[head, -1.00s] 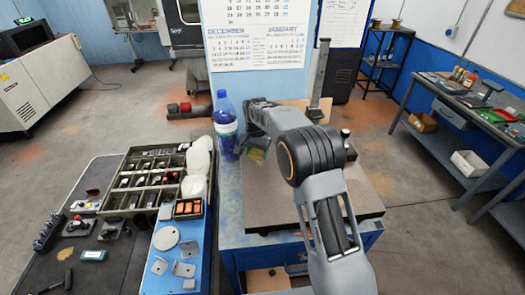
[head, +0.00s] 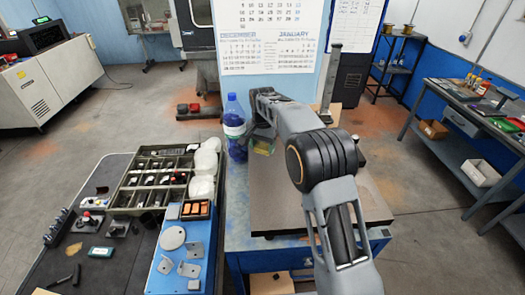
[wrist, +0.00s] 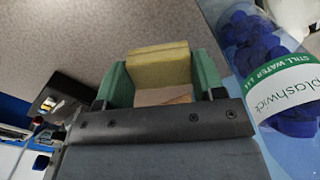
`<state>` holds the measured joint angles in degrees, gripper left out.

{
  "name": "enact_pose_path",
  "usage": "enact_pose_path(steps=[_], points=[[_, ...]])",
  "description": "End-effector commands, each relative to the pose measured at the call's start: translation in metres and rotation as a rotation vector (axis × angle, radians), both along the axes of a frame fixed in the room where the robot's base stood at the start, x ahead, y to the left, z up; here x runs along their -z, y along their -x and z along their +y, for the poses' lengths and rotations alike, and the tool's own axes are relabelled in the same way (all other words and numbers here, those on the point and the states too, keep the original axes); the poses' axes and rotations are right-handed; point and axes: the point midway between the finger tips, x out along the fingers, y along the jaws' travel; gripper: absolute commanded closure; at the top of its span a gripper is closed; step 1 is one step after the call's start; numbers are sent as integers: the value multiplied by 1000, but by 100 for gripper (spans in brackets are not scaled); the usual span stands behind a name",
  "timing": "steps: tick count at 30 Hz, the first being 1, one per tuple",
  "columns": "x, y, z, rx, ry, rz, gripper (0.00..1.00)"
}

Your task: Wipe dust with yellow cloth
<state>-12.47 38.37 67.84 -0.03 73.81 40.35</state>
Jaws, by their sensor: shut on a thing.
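The yellow cloth (wrist: 158,66) is a folded, block-like piece between the green fingertips of my gripper (wrist: 160,82) in the wrist view. My gripper is shut on it. A tan patch (wrist: 163,96) shows just below the cloth, between the fingers; I cannot tell what it is. In the head view the cloth (head: 263,147) is a small yellow spot below my arm, over the back left of the grey plate (head: 290,205). Whether the cloth touches the plate is unclear. I cannot make out dust on the plate, and my arm hides part of it.
A bottle of blue contents (head: 235,130) stands close left of my gripper; it also fills the right of the wrist view (wrist: 275,75). A post (head: 328,85) rises behind the plate. A compartment tray (head: 122,200) and blue board (head: 158,278) lie left.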

Motion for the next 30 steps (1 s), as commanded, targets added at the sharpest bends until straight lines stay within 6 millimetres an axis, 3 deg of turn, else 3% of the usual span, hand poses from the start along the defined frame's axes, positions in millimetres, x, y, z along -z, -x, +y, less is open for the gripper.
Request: enact_pose_path(steps=[18, 30], points=[[-11, 0, 0, 0, 0, -1, 56], [-38, 0, 0, 0, 0, -2, 56]])
